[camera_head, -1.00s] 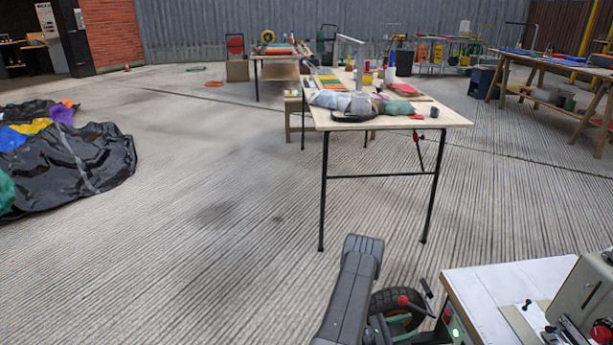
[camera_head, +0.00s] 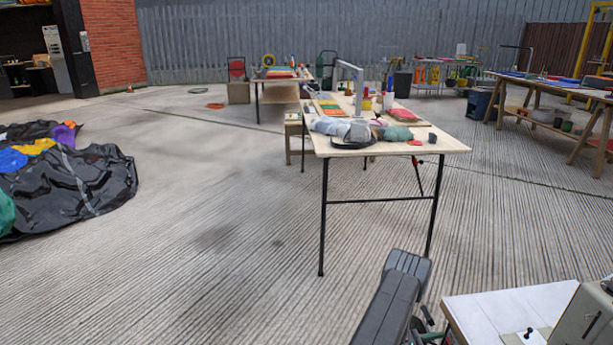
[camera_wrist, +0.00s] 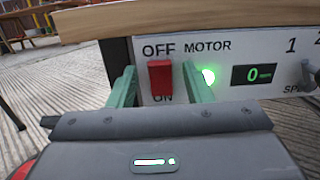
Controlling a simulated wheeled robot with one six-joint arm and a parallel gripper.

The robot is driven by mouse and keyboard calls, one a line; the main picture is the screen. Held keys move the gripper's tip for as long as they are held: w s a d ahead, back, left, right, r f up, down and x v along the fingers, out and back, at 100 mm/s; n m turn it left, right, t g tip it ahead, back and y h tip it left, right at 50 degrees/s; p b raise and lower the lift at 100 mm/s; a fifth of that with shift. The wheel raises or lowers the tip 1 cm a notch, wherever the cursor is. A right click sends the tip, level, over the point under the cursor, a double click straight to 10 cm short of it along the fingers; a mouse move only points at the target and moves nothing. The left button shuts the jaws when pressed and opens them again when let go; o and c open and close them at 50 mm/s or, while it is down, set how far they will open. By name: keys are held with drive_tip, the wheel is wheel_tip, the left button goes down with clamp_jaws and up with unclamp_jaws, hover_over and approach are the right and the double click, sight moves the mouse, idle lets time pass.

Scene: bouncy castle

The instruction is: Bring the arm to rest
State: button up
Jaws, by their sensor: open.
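My gripper (camera_wrist: 160,84) shows in the wrist view as two green fingers, open and apart. They stand either side of a red switch (camera_wrist: 160,79) on a white control panel (camera_wrist: 225,50). The panel reads OFF above the switch and ON below it, beside the word MOTOR. I cannot tell whether the fingers touch the panel.
A green light (camera_wrist: 208,76) glows on the panel beside a display (camera_wrist: 254,74) showing 0. A white-topped machine table (camera_head: 490,312) stands at lower right. A cluttered work table (camera_head: 440,146) stands ahead. Black fabric (camera_head: 80,185) lies at left; the middle floor is clear.

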drive_tip(key=r+y+p, duration=0.1)
drive_tip(key=p, duration=0.1)
drive_tip(key=shift+p, duration=0.3)
drive_tip(key=s+a+r+m+g, duration=0.1)
drive_tip(key=a, duration=0.5)
drive_tip(key=s+a+r+g+p, duration=0.1)
drive_tip(key=s+a+r, duration=0.1)
drive_tip(key=a, duration=0.5)
drive_tip(key=shift+s+a+m+y, duration=0.15)
drive_tip(key=shift+a+m+y, duration=0.15)
drive_tip(key=shift+m, duration=0.1)
